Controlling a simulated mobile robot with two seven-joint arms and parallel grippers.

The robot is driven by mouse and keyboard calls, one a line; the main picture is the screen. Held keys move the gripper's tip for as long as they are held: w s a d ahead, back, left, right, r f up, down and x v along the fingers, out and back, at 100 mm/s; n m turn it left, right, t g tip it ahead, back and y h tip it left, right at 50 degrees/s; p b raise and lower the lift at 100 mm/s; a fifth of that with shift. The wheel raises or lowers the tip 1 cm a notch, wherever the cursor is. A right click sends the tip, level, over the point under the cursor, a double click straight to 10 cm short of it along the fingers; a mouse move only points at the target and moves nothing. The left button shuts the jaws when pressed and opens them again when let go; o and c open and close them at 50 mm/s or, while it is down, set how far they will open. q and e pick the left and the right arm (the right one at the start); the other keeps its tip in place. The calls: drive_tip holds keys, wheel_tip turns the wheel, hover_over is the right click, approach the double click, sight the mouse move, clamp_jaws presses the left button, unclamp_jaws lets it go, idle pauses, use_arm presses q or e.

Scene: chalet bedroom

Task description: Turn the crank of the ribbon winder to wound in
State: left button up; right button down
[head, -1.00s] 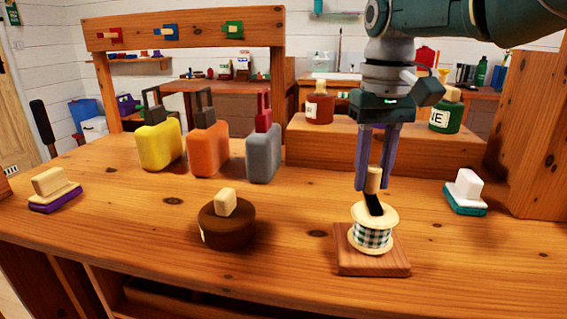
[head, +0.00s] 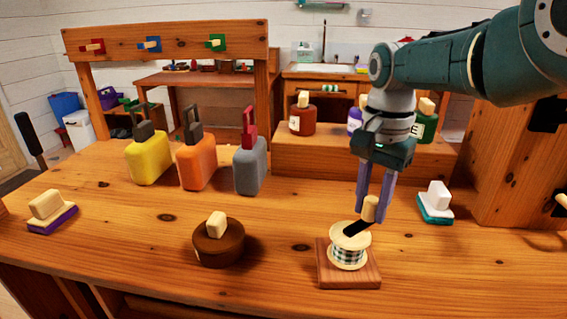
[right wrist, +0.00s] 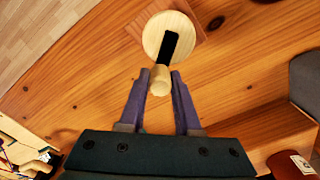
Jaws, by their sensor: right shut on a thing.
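The ribbon winder stands near the table's front edge: a pale spool (head: 347,253) with green-and-white checked ribbon on a square wooden base (head: 373,276). A black crank arm (head: 356,229) lies across its top, with a pale wooden knob (head: 370,207) at the end. In the head view the crank points right and slightly back. My right gripper (head: 374,208) comes from above and is shut on the knob. In the right wrist view the knob (right wrist: 160,80) sits between the purple fingers, and the spool top (right wrist: 168,37) shows beyond. My left gripper is not in view.
A brown round pot (head: 218,247) stands left of the winder. Yellow, orange and grey bottles (head: 250,166) stand behind. A teal-based block (head: 435,204) is at the right, a purple-based one (head: 50,215) at the left. Jars stand on a raised shelf (head: 300,153) behind.

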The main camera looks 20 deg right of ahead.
drive_tip(key=s+m+p, duration=0.1)
drive_tip(key=m+p, duration=0.2)
drive_tip(key=m, duration=0.2)
drive_tip(key=s+a+m+p, duration=0.1)
drive_tip(key=m+p, duration=0.1)
drive_tip(key=m, duration=0.2)
drive_tip(key=s+a+m+p, duration=0.1)
drive_tip(key=s+m+p, duration=0.1)
drive_tip(key=m, duration=0.3)
drive_tip(key=shift+s+r+m+p, duration=0.1)
drive_tip(key=shift+m+p, duration=0.2)
drive_tip(key=shift+p, duration=0.55)
drive_tip(key=m, duration=0.1)
drive_tip(key=a+m, duration=0.1)
drive_tip(key=m, duration=0.1)
drive_tip(key=shift+s+a+m+p, duration=0.2)
drive_tip(key=shift+m+p, duration=0.1)
drive_tip(key=shift+p, duration=0.05)
drive_tip(key=m, duration=0.1)
drive_tip(key=a+m, duration=0.1)
drive_tip(key=shift+m, duration=0.4)
drive_tip(key=shift+a+f+m+b, duration=0.2)
drive_tip(key=shift+a+m+b, duration=0.15)
drive_tip(key=shift+m+b, duration=0.55)
drive_tip(key=shift+w+a+m+b, duration=0.1)
drive_tip(key=shift+a+m+b, duration=0.2)
drive_tip(key=shift+m, duration=0.5)
drive_tip(key=shift+d+r+m, duration=0.1)
drive_tip(key=shift+r+m, duration=0.05)
drive_tip(key=shift+m, duration=0.15)
